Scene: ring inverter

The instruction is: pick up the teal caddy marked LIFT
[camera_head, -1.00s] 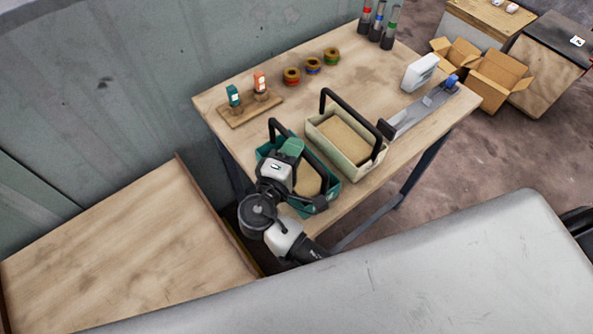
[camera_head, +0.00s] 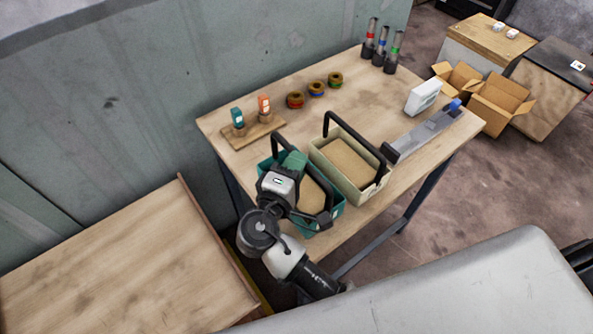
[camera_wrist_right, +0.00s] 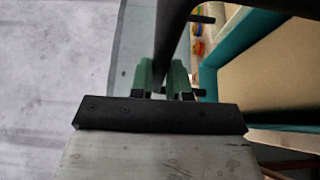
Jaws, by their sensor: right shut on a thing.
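The teal caddy (camera_head: 330,218) is at the table's near left edge in the head view, with a black handle and a tan inside. My right gripper (camera_head: 292,163) is over it and hides part of its box and handle. In the right wrist view, the green fingers (camera_wrist_right: 166,80) are shut on the black handle (camera_wrist_right: 172,45), and the caddy's teal rim (camera_wrist_right: 240,42) shows at the right. I cannot read a LIFT mark or tell whether the caddy touches the table. My left gripper is not in view.
A cream caddy (camera_head: 376,191) with a black handle stands close to the right of the teal one. The wooden table (camera_head: 370,105) also holds a peg board (camera_head: 240,139), several rings, bottles, a white box (camera_head: 422,96) and a grey strip (camera_head: 430,130). A second wooden surface (camera_head: 110,260) is at left.

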